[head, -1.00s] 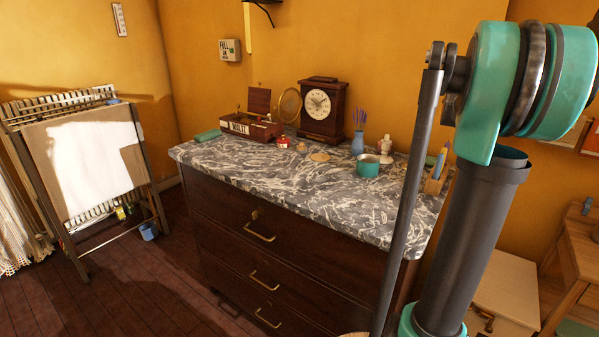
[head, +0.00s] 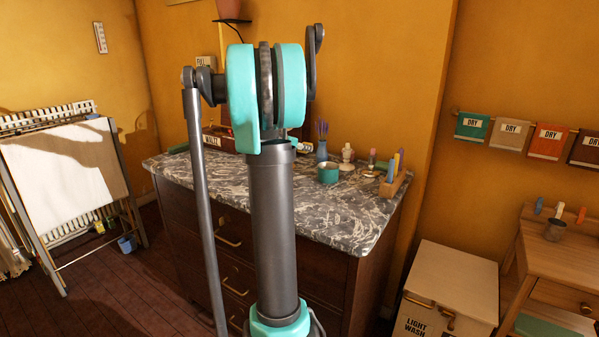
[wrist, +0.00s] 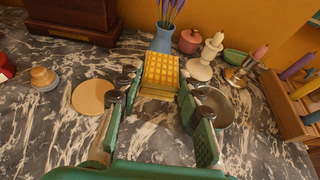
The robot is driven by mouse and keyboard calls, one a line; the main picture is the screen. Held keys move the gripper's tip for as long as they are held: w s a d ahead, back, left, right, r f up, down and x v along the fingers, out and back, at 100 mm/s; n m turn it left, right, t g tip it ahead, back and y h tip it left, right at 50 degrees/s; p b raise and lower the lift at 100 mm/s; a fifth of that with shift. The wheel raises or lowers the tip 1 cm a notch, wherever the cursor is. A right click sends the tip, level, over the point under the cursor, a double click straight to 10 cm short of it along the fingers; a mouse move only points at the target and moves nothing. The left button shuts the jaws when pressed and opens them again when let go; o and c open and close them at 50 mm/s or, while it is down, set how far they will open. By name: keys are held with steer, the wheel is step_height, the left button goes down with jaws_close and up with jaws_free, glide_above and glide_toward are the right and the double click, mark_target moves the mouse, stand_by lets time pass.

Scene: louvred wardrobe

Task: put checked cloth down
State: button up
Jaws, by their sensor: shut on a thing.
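The checked cloth (wrist: 161,75) is a folded yellow pad with a paler grid, seen in the wrist view. My gripper (wrist: 159,92) is shut on it, with one green finger at each side. The cloth is over the grey-and-white marbled dresser top (wrist: 60,125); I cannot tell whether it touches the surface. The dresser top also shows in the head view (head: 350,215), partly hidden by my arm. My gripper and the cloth do not show in the head view.
A round wooden disc (wrist: 92,97) lies left of the cloth, and a pot (wrist: 215,105) stands close by the right finger. A blue vase (wrist: 162,40), candlesticks and a peg rack (wrist: 295,100) stand behind and right. Bare marble shows at front left.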

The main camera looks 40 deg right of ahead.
step_height(320, 180, down, 10)
steer(key=shift+r, duration=0.15)
stand_by(0.3)
steer(key=o, duration=1)
steer(key=shift+s, duration=0.1)
